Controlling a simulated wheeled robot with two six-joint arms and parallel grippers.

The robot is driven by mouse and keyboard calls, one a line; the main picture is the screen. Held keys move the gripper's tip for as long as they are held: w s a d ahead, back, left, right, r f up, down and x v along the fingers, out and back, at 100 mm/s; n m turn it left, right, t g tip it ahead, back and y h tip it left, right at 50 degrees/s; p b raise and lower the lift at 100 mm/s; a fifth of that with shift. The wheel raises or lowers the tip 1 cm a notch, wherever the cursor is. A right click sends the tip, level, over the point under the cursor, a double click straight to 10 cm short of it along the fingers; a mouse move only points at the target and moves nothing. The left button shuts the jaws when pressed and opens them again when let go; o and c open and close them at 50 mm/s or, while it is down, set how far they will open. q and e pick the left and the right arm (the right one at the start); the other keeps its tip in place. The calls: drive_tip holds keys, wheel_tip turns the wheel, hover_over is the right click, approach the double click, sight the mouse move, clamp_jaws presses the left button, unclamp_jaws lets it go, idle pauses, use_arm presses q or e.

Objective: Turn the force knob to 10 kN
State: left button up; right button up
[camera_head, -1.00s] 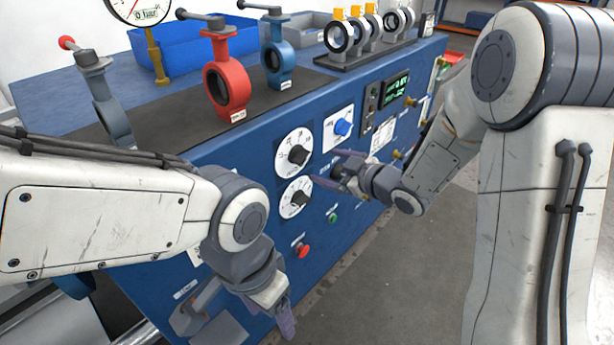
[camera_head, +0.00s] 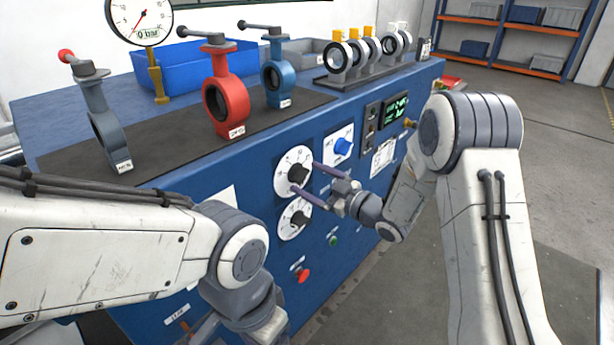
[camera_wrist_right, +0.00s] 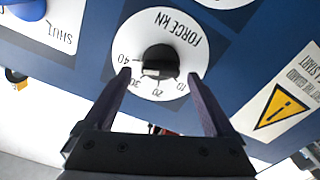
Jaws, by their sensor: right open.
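The force knob (camera_head: 297,174) is black, on the upper white dial (camera_head: 283,186) of the blue bench front. In the right wrist view the knob (camera_wrist_right: 158,58) sits on a dial (camera_wrist_right: 186,50) that reads FORCE KN upside down, with marks 10 to 40. Its exact setting is hard to read. My right gripper (camera_head: 304,180) is open, with its fingertips at the dial, one on each side of the knob; I see no clear contact. It also shows in the right wrist view (camera_wrist_right: 159,75). My left gripper (camera_head: 262,326) is cut off at the bottom edge, its fingers hidden.
A second white dial (camera_head: 294,219) is below. A blue knob (camera_head: 343,147) is to the right. A red button (camera_head: 303,275) and a green button (camera_head: 333,240) sit lower. A green display (camera_head: 395,107) is farther right. Valves, including a red one (camera_head: 227,105), stand on top.

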drive_tip(key=shift+w+a, duration=0.45)
drive_tip(key=shift+a, duration=0.05)
